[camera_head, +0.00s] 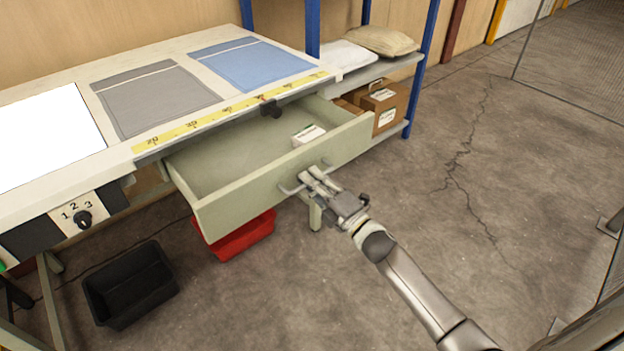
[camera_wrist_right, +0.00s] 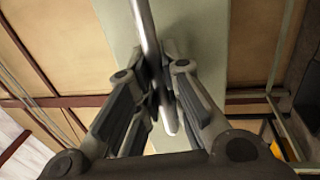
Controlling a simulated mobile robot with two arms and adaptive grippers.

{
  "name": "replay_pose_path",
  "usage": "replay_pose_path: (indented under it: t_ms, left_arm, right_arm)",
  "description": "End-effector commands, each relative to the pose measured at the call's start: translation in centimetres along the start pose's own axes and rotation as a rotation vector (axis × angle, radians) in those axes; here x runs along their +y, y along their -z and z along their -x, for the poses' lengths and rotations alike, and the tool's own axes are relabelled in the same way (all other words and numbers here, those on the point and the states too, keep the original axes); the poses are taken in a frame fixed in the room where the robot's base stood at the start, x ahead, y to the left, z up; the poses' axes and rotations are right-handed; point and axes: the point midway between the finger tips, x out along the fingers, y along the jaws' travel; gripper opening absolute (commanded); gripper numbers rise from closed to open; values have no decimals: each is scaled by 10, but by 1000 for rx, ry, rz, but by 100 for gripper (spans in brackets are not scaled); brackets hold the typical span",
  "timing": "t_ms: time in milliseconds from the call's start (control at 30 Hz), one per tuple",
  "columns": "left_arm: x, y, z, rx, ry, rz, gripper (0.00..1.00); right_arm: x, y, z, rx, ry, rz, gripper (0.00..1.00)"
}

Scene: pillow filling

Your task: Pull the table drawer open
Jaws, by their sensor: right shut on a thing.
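The table drawer (camera_head: 240,197) is pale green and stands well out from under the table top, its inside showing. A small white box (camera_head: 309,135) lies in its right part. My right gripper (camera_head: 307,178) is at the middle of the drawer front, shut on the metal bar handle (camera_head: 287,191). In the right wrist view the handle (camera_wrist_right: 150,50) runs between the two fingers (camera_wrist_right: 160,85), with the drawer front (camera_wrist_right: 205,30) behind it. My left gripper is not in view.
The table (camera_head: 30,200) carries a grey and a blue fabric piece and a yellow ruler strip. A red bin (camera_head: 245,238) is under the drawer; a black bin (camera_head: 130,285) stands on the floor at left. A shelf (camera_head: 385,67) with pillows and boxes stands behind. The floor at right is clear.

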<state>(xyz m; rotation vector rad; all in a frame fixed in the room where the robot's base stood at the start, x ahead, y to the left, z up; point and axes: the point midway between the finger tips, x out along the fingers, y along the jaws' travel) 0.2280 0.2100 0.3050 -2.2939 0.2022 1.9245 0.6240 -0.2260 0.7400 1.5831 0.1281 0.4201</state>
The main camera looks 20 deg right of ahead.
Motion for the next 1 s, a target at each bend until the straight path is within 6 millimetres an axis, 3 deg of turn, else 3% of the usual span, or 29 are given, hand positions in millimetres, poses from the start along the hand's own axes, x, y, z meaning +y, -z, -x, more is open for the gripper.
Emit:
replay_pose_path:
  t_ms: [67,100,267,667,1000]
  left_arm:
    - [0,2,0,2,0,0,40]
    - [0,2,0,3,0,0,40]
    - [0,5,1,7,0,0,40]
    - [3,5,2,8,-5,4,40]
    - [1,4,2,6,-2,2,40]
  right_arm:
    - [0,0,0,0,1,0,0]
    - [-1,0,0,0,1,0,11]
    - [0,0,0,0,1,0,31]
    - [-1,0,4,0,2,0,32]
    - [-2,0,57,-1,5,0,32]
